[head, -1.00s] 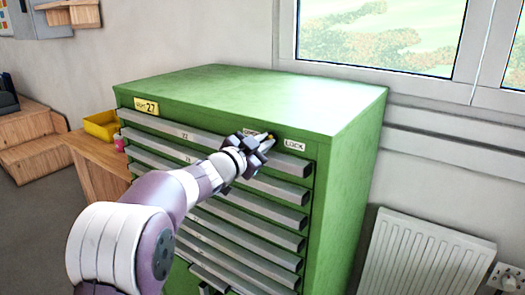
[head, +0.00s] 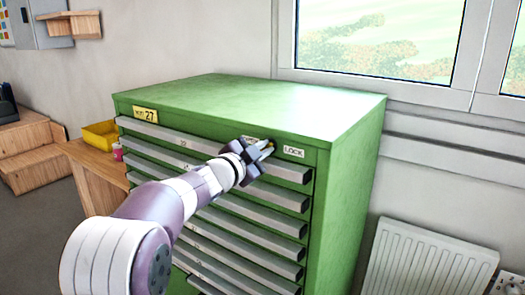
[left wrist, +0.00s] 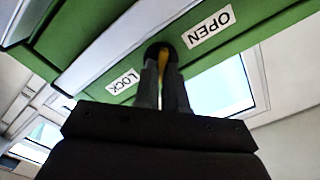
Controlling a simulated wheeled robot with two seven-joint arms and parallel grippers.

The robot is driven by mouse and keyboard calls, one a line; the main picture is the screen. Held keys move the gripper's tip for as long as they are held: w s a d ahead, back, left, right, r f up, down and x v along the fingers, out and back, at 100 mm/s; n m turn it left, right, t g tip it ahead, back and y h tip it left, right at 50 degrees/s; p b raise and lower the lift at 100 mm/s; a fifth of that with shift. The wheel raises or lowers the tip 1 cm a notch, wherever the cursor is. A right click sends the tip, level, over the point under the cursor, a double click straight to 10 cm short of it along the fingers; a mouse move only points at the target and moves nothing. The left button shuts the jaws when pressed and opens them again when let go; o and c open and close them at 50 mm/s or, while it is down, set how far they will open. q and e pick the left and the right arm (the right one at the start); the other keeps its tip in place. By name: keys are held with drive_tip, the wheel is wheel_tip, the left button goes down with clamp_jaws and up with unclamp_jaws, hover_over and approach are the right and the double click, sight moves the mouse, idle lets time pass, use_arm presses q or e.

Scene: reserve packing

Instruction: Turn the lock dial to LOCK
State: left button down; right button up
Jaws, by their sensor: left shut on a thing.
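The lock dial (left wrist: 163,52) is a dark round knob with a yellow part, on the front of the green cabinet's top band. In the left wrist view it sits between the LOCK label (left wrist: 122,82) and the OPEN label (left wrist: 209,29). My left gripper (left wrist: 163,75) is shut on the dial, its two dark fingers either side of the yellow part. In the head view the left gripper (head: 266,149) covers most of the dial, just left of the LOCK label (head: 294,152). Where the dial points is hard to tell. My right gripper is out of view.
The green cabinet (head: 240,100) has several grey-fronted drawers below the dial, and a yellow number plate (head: 145,113). A yellow bin (head: 100,134) stands on a wooden bench to the left. A white radiator (head: 430,262) is at the right wall. The cabinet top is clear.

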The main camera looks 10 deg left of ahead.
use_arm(q)
drive_tip(key=c, duration=1.3)
unclamp_jaws()
drive_tip(key=shift+f, duration=0.3)
drive_tip(key=shift+o, duration=0.5)
drive_tip(key=shift+a+r, duration=0.1)
drive_tip(key=shift+r, duration=0.05)
drive_tip(key=b+v, duration=0.2)
drive_tip(key=v, duration=1)
drive_tip(key=shift+s, duration=0.35)
drive_tip(key=shift+a, duration=0.1)
